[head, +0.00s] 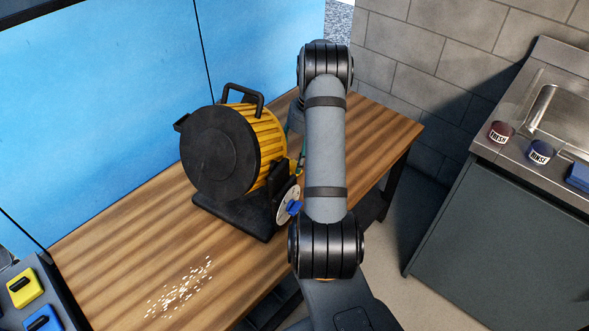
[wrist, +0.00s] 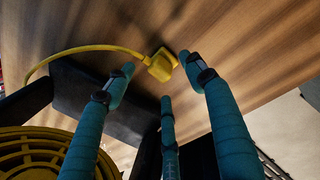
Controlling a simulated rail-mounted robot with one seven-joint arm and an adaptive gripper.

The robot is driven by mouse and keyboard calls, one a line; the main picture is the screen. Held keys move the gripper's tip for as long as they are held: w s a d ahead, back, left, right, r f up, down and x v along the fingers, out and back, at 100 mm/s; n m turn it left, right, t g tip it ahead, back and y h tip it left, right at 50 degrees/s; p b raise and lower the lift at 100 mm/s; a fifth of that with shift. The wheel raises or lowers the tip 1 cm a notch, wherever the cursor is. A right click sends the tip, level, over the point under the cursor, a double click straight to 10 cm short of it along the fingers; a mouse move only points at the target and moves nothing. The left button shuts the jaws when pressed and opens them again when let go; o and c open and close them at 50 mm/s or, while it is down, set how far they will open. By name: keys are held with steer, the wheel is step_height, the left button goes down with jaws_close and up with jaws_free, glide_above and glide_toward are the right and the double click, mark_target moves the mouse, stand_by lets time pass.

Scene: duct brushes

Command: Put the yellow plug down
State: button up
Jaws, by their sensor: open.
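The yellow plug (wrist: 162,65) shows in the wrist view against the wooden table top, on the end of a yellow cable (wrist: 90,50) that curves off to the left. It appears to lie on the wood. My gripper (wrist: 157,80) has teal fingers, spread open, with the plug just beyond and between their tips; none visibly clamps it. In the head view my arm hides the plug and most of my gripper.
The black and yellow cable reel (head: 218,150) stands on the wooden table (head: 110,240), close left of my arm. White flecks (head: 182,288) lie at the front. A yellow box (head: 25,287) and a blue box (head: 43,318) sit lower left; a sink counter (head: 500,150) is right.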

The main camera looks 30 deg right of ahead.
mark_target(296, 161)
steer(key=f, duration=0.4)
steer(key=shift+w+a+f, duration=0.1)
steer(key=shift+w, duration=0.15)
steer(key=shift+c, duration=0.9)
steer(key=c, duration=1.1)
jaws_close()
